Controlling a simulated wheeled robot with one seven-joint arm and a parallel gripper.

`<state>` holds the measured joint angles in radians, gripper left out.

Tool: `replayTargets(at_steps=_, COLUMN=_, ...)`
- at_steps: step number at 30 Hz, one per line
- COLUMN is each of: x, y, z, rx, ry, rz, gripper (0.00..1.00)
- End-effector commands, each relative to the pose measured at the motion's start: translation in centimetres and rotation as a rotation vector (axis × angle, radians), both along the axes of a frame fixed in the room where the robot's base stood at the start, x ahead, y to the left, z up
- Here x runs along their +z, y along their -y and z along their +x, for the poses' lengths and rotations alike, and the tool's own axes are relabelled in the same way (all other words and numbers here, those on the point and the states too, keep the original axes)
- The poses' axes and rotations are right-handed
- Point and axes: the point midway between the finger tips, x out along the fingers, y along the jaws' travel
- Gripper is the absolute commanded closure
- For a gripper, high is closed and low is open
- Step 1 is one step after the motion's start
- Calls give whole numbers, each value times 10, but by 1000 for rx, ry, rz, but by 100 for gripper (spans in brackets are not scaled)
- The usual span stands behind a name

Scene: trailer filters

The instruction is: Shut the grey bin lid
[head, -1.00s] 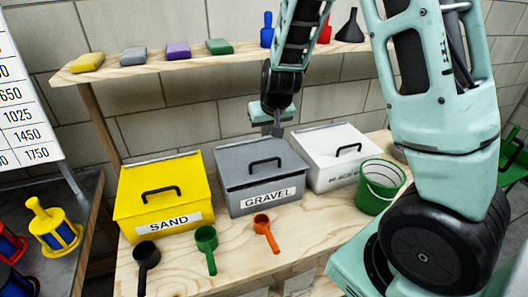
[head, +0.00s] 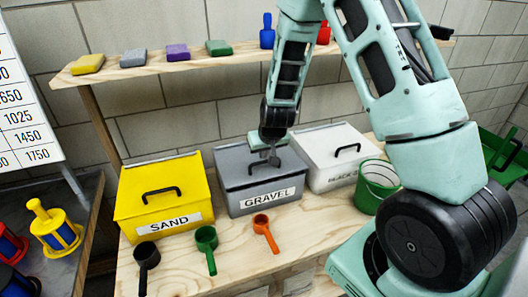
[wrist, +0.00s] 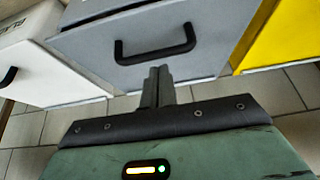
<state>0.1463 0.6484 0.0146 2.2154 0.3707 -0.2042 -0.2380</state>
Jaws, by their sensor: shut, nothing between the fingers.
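The grey bin (head: 240,205) labelled GRAVEL stands on the wooden bench between the yellow and white bins. Its grey lid (head: 235,170) lies down over the box and looks shut; I cannot make out a gap along its front edge. My gripper (head: 274,160) is shut and empty, with its fingers pointing down over the lid and hiding most of the black handle. In the wrist view the lid (wrist: 205,65) and its handle (wrist: 155,50) show just beyond the closed fingertips (wrist: 160,70). I cannot tell whether the fingertips touch the lid.
The yellow SAND bin (head: 150,208) is on the left and the white bin (head: 325,175) on the right, both with lids down. A green bucket (head: 370,195) stands right. Several scoops, including an orange one (head: 265,230), lie in front. A shelf (head: 190,62) runs behind.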

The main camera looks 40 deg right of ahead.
Motion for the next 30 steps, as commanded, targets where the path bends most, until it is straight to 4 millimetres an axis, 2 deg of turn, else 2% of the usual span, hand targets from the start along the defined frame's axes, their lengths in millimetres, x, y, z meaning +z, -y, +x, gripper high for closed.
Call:
replayTargets(at_steps=13, x=-32, y=-3, z=-11, rx=0, ry=0, rz=-1, gripper=100)
replayTargets(at_steps=25, x=-30, y=-4, z=-13, rx=1, ry=-5, rz=1, gripper=100)
replayTargets(at_steps=30, x=-13, y=-1, z=-8, rx=1, ry=-2, rz=0, gripper=100)
